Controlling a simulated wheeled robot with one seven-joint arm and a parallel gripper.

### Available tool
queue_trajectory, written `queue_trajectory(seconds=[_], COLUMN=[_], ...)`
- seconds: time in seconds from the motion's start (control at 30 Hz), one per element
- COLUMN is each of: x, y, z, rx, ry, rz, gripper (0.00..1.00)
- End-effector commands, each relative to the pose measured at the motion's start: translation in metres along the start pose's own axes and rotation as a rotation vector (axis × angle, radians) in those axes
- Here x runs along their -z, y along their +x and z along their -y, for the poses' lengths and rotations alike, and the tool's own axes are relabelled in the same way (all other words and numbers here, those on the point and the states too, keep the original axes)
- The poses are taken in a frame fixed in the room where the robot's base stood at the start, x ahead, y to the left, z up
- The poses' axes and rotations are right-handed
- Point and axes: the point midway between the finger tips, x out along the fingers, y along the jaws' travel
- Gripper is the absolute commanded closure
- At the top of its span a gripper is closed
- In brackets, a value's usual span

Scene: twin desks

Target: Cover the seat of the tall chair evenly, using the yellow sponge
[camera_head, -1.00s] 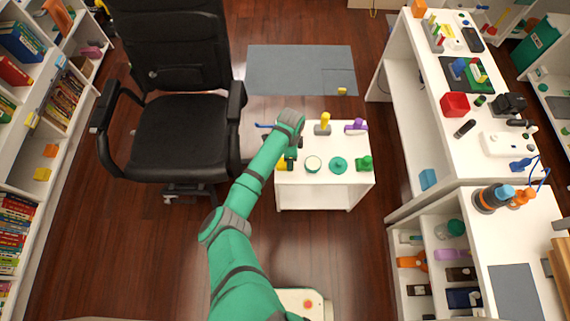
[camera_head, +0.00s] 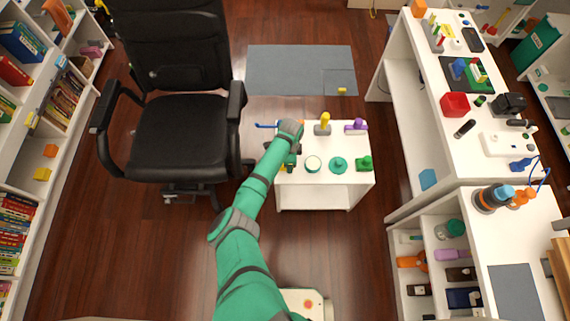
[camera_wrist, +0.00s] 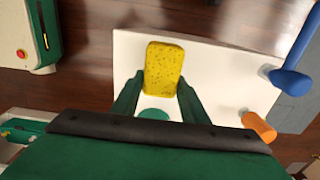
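The tall chair is the black office chair at left in the head view, with a bare dark seat (camera_head: 178,138). The yellow sponge (camera_wrist: 164,68) lies on the small white table (camera_wrist: 228,82) in the wrist view. In the head view my arm hides most of the sponge, with only a bit of yellow showing. My gripper (camera_wrist: 160,92) is open and empty above the table, its two green fingers on either side of the sponge's near end. I cannot tell whether the fingers touch it. It also shows in the head view (camera_head: 290,163) at the table's left edge.
Several small items stand on the white table, including a green disc (camera_head: 338,165), a yellow-handled tool (camera_head: 324,125) and a purple item (camera_head: 356,127). A blue handle (camera_wrist: 291,80) and an orange one (camera_wrist: 259,127) lie near my gripper. The chair's armrest (camera_head: 236,101) rises beside the table.

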Motion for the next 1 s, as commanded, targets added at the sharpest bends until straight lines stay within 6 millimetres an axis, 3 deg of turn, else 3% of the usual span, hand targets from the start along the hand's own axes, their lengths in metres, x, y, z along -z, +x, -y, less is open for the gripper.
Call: queue_trajectory(seconds=[0.17,0.23,1.0], x=[0.0,0.0,0.0], y=[0.0,0.0,-0.033], z=[0.0,0.0,0.0], rx=[0.0,0.0,0.0], ry=[0.0,0.0,0.0], rz=[0.0,0.0,-0.001], gripper=[0.69,0.84,0.84])
